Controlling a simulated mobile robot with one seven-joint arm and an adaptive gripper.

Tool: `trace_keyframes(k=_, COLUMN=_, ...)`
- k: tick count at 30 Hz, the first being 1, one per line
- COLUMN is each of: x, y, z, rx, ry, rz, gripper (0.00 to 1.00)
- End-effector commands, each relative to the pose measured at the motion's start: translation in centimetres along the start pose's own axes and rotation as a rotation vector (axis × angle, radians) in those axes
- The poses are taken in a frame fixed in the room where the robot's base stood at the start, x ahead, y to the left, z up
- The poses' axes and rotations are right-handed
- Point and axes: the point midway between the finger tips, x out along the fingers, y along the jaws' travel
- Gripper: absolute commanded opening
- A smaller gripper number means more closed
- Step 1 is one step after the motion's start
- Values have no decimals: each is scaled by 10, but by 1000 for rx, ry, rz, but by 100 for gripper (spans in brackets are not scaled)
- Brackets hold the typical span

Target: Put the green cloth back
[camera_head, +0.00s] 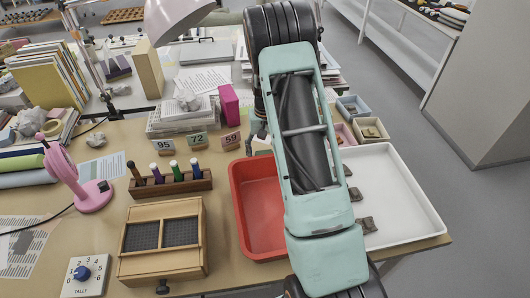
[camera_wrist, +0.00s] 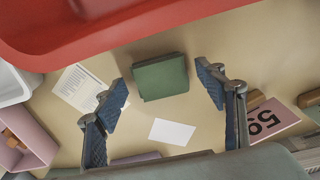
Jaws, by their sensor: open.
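The green cloth (camera_wrist: 160,77) is a small dark green folded block lying flat on the tan table in the wrist view. My gripper (camera_wrist: 162,84) is open above it. One finger shows to the left of the cloth and one to the right, with clear gaps and no contact visible. I cannot tell how high the fingers are above it. In the head view part of my gripper (camera_head: 258,138) shows beside my arm, behind the red tray; I cannot make out the cloth there.
The red tray (camera_head: 240,215) borders the cloth's area, its rim (camera_wrist: 60,55) near the cloth. A white tray (camera_head: 425,205) with sherds lies right. Number card 59 (camera_wrist: 268,118), a blank white card (camera_wrist: 172,131) and a printed sheet (camera_wrist: 82,88) lie around the cloth. Small bins (camera_head: 352,107) stand behind.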

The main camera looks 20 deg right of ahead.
Motion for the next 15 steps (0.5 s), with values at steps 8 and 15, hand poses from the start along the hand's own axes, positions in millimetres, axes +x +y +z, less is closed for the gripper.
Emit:
trace_keyframes(k=8, x=-17, y=0, z=-2, rx=0, ry=5, rz=0, gripper=64)
trace_keyframes(k=15, x=-69, y=0, z=-1, rx=-1, ry=6, rz=1, gripper=64)
